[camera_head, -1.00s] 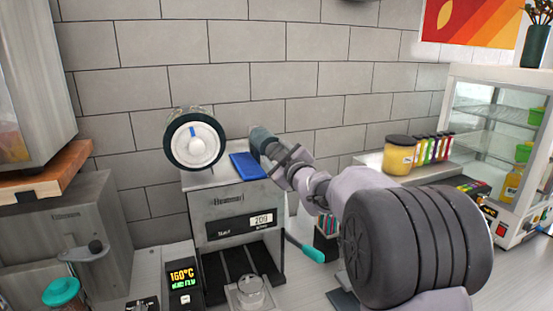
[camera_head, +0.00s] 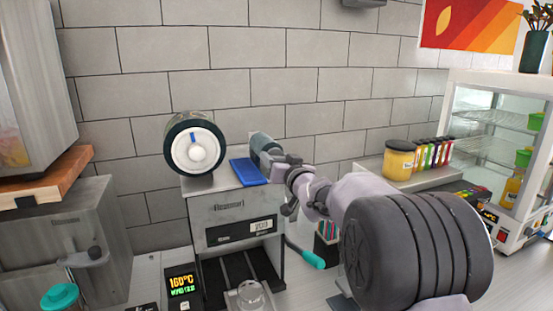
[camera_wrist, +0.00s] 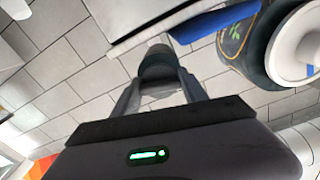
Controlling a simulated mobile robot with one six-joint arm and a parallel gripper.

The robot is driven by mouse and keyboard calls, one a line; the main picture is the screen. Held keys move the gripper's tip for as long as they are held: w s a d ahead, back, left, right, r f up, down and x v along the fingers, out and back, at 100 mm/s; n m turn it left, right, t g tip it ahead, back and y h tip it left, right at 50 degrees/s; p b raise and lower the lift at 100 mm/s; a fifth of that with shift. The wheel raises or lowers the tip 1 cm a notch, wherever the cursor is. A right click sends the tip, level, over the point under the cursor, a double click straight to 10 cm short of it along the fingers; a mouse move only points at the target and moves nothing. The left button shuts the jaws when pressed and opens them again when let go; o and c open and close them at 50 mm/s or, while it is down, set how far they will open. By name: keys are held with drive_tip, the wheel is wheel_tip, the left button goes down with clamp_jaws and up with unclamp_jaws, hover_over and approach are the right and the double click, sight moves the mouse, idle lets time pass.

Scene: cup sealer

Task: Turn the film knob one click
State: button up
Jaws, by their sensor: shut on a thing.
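The cup sealer (camera_head: 233,207) stands on the counter against the tiled wall. Its film roll (camera_head: 176,134), with a white hub (camera_head: 194,151) and a blue mark near the hub's top, sits above it; the roll also shows at upper right in the wrist view (camera_wrist: 237,42). A grey rounded cylinder, apparently the film knob (camera_head: 262,141), is right of the roll behind a blue piece (camera_head: 247,171). My gripper (camera_head: 272,156) is shut on this knob. In the wrist view the knob (camera_wrist: 158,62) is between my fingers (camera_wrist: 159,84), which partly hide it.
A teal-ended lever (camera_head: 305,253) sticks out at the sealer's lower right. A clear cup (camera_head: 249,294) stands in front. A temperature display (camera_head: 183,288) is at lower left. Jars (camera_head: 398,160) and a glass cabinet (camera_head: 500,140) are at right. Bare wall is above the sealer.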

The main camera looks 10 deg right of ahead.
drive_tip(key=shift+r+m, duration=0.1)
drive_tip(key=shift+m, duration=1.4)
drive_tip(key=o, duration=1.4)
drive_tip(key=s+d, duration=0.1)
drive_tip(key=s, duration=0.4)
drive_tip(key=s+d, duration=0.1)
drive_tip(key=s, duration=0.5)
drive_tip(key=s+d+b, duration=0.1)
drive_tip(key=s, duration=0.5)
drive_tip(key=shift+d, duration=0.2)
